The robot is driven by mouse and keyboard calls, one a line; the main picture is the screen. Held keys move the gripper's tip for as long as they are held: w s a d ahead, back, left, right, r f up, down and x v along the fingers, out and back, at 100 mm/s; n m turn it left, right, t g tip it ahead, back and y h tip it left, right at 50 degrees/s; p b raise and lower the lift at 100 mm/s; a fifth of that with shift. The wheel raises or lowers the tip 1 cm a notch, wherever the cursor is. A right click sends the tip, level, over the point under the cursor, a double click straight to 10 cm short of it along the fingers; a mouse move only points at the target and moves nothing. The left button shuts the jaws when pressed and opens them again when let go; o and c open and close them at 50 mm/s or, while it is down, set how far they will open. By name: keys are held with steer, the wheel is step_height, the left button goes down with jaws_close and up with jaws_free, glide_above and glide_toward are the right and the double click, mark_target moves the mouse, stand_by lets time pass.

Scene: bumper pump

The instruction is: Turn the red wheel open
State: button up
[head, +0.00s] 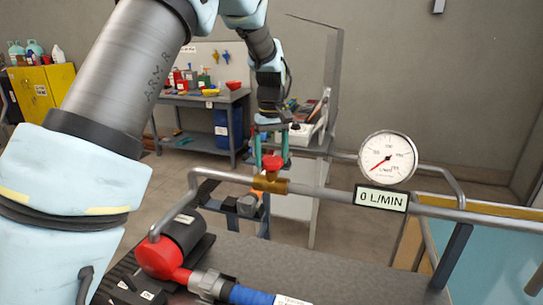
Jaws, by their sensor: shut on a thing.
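The red wheel (272,163) sits on top of a brass valve (270,184) in the grey pipe (325,194), near the middle of the head view. My gripper (271,160) points down over the wheel, with one teal finger on each side of it. It is shut on the red wheel. The round white gauge (388,158) stands on the pipe to the right, with its red needle toward the lower left. The sign (381,198) below it reads 0 L/MIN.
A pump with a red end (160,258) and a blue hose (250,296) lies on the dark bench top (340,275) below the pipe. A workbench (190,99) and a yellow cabinet (40,92) stand behind. Pipe bends rise on both sides of the valve.

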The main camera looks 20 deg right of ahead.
mark_target(271, 159)
steer(key=shift+n, duration=0.6)
steer(key=o, duration=1.2)
step_height(271, 159, up, 11)
steer(key=b, duration=0.3)
steer(key=shift+f, duration=0.1)
